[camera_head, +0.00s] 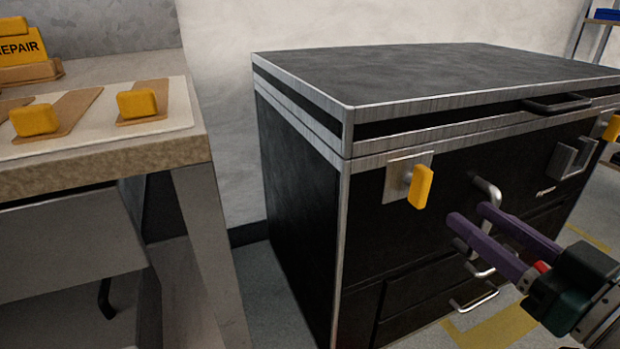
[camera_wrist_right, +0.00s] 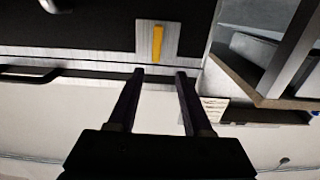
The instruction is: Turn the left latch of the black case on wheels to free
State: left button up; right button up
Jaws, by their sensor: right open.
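The black case (camera_head: 300,200) has silver metal edging and stands at the right of the head view. Its left latch (camera_head: 420,187) is a yellow handle on a silver plate, standing near upright on the front face below the lid. It also shows in the right wrist view (camera_wrist_right: 157,42), upper middle. My right gripper (camera_head: 468,213) has purple fingers, open and empty, in front of the case to the right of the latch in the head view. In the right wrist view its fingertips (camera_wrist_right: 160,74) are apart, with the latch beyond the gap, not between them. My left gripper is not in view.
A second yellow latch (camera_head: 612,127) is at the case's right edge. The lid has a dark handle (camera_head: 557,103); silver handles (camera_head: 475,300) are on the front. A workbench (camera_head: 100,160) with yellow-topped items and a REPAIR sign (camera_head: 22,47) stands at left, with a gap between.

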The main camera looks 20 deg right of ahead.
aim_at(429, 180)
jog(key=w+b, duration=0.3)
jog(key=w, duration=0.5)
jog(key=shift+w+f, duration=0.1)
jog(key=shift+w, duration=0.75)
grip_shut()
